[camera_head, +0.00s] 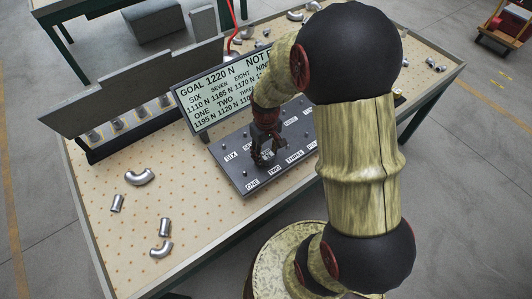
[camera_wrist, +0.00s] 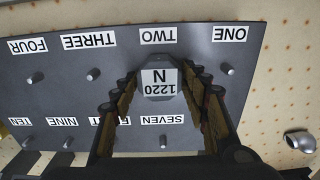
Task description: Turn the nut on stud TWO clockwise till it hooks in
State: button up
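The dark plate with labelled studs (camera_head: 224,148) lies on the pegboard table; in the wrist view its labels appear upside down. The nut at label TWO (camera_wrist: 158,83) is a grey faceted block with "1220 N" on its face. My gripper (camera_head: 263,160) points down over it. In the wrist view my gripper's two fingers (camera_wrist: 160,78) stand on either side of the nut, open, with a visible gap to each side. Bare studs show by labels ONE, THREE and FOUR. Whether the nut is hooked in cannot be told.
A display (camera_head: 222,85) behind the plate reads GOAL 1220 N and "NOT", the rest hidden by my arm; TWO reads 1120 N. A grey rack with several fittings (camera_head: 140,112) stands left. Loose metal elbows (camera_head: 140,177) lie on the table's left part.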

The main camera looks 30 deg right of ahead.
jog(key=c, duration=0.8)
jog(key=o, duration=0.6)
jog(key=c, duration=0.5)
jog(key=m+p, duration=0.1)
jog(key=m, duration=0.3)
jog(key=shift+c, duration=0.2)
jog(key=m+p, duration=0.1)
jog(key=m, duration=0.4)
jog(key=o, duration=0.7)
jog(key=shift+m, duration=0.5)
jog(key=shift+c, duration=0.2)
jog(key=o, duration=0.5)
